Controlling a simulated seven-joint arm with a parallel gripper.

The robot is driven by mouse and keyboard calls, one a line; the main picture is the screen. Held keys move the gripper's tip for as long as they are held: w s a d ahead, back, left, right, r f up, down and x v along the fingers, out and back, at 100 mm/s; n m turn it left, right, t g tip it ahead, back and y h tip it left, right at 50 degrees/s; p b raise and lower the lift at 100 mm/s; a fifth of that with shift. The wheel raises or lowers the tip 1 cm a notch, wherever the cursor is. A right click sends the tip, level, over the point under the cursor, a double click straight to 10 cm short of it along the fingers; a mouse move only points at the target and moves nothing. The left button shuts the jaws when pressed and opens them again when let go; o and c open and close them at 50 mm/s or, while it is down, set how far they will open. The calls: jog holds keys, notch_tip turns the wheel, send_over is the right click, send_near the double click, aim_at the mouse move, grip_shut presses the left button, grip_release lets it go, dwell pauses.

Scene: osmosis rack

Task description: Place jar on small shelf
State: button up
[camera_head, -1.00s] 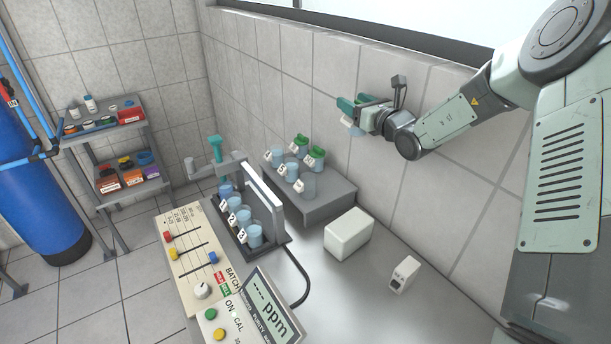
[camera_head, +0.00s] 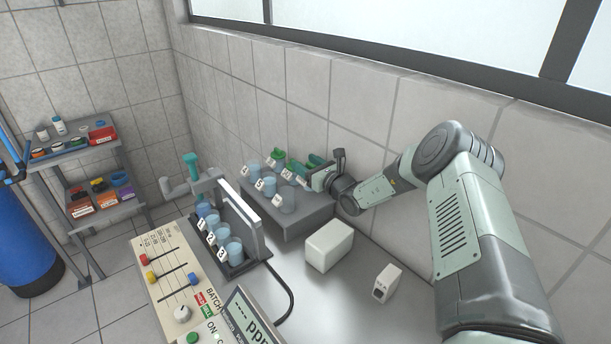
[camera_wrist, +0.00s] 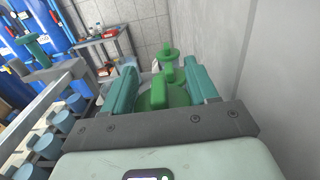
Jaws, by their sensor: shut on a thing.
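The small shelf (camera_head: 300,223) is a low grey raised platform against the tiled wall in the head view. Light-blue jars with white labels stand on it, such as a jar at its left (camera_head: 254,172) and one at the front (camera_head: 288,201). A green-lidded jar (camera_head: 278,157) stands at the back. My gripper (camera_head: 306,168) is low over the shelf's back right, its teal fingers shut on a jar. In the wrist view the held jar's green top (camera_wrist: 165,93) is between the fingers. Its lower part is hidden, so I cannot tell whether it touches the shelf.
A rack with several beakers (camera_head: 222,238) stands left of the shelf, behind a control panel (camera_head: 168,275). A white box (camera_head: 329,246) and a small white device (camera_head: 387,282) stand in front. The wall (camera_head: 380,110) is close behind my gripper.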

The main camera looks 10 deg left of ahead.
jog(key=shift+f, duration=1.7)
jog(key=shift+f, duration=0.15)
jog(key=o, duration=1.1)
jog(key=shift+c, duration=0.2)
jog(key=shift+s+d, duration=0.15)
jog(key=shift+d, duration=0.05)
jog(key=v, duration=1.1)
jog(key=shift+s+d, duration=0.15)
jog(key=shift+s, duration=0.1)
